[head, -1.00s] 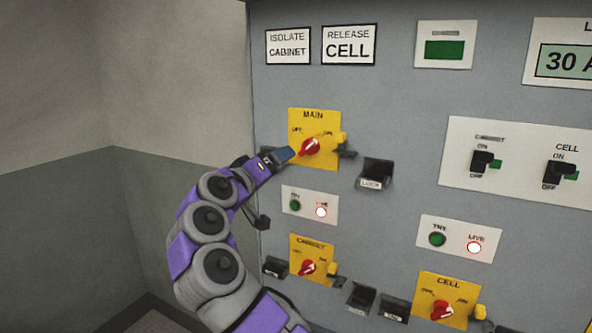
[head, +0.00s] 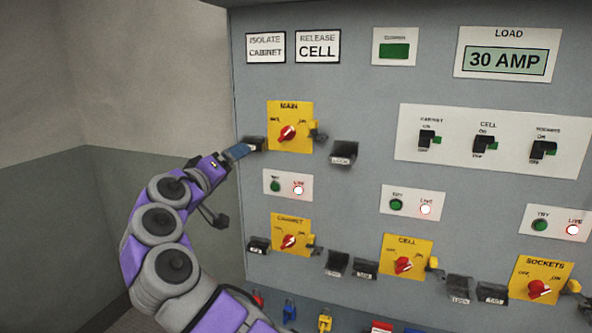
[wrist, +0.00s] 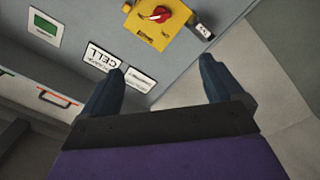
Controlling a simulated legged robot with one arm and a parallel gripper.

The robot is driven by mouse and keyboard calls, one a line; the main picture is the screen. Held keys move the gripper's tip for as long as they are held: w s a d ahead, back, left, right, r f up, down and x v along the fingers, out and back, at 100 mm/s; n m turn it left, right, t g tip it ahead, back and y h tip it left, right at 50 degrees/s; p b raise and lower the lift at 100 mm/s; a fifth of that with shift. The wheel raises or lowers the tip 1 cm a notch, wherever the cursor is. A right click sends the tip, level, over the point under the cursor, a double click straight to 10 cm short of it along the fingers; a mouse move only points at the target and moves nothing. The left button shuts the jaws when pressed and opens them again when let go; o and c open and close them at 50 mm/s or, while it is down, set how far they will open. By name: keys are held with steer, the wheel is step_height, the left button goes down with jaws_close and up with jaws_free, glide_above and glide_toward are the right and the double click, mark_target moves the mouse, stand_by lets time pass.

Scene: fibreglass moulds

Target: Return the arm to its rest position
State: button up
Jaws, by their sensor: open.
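My purple and grey arm rises from the bottom of the head view, to the left of the cabinet panel. My gripper (head: 238,152) is just left of the yellow MAIN switch plate (head: 289,108), near a small black holder (head: 254,144). In the wrist view my gripper (wrist: 160,85) shows two dark blue fingers wide apart with nothing between them. The red MAIN knob (head: 288,133) is apart from the fingers. A red knob also shows in the wrist view (wrist: 160,14), beyond the fingertips.
The grey cabinet (head: 350,90) fills the right side, with CABINET (head: 291,222), CELL (head: 407,240) and SOCKETS (head: 541,264) switch plates and projecting black holders. Several coloured padlocks (head: 325,320) are at the bottom. Room is free left of the arm, before the bare wall (head: 60,210).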

steer(key=w+d+m+g+h, duration=0.15)
steer(key=d+g+h, duration=0.5)
steer(key=d, duration=1.45)
steer(key=s+d+f+m+g+y, duration=0.1)
steer(key=s+d+f+g, duration=0.2)
steer(key=s+d, duration=0.45)
steer(key=s+d+f+m+g, duration=0.25)
steer(key=s+d+g, duration=0.2)
steer(key=d, duration=0.55)
steer(key=s+d+f+g+y, duration=0.1)
steer(key=s+d+f+y, duration=0.25)
steer(key=s+f, duration=0.55)
steer(key=s+a+f+g+y, duration=0.1)
steer(key=s+a+f+y, duration=0.2)
steer(key=s, duration=0.6)
steer(key=s+a+f+g+y, duration=0.1)
steer(key=s+a+f+y, duration=0.1)
steer(key=s+a+f, duration=0.3)
steer(key=s+a+f+g+y, duration=0.1)
steer(key=s+a+f+y, duration=0.2)
steer(key=s, duration=1.1)
step_height(320, 180, down, 6)
steer(key=shift+s+a+r+g+y, duration=0.15)
steer(key=shift+s+a+g+y, duration=0.2)
steer(key=shift+a, duration=0.65)
steer(key=shift+c, duration=0.2)
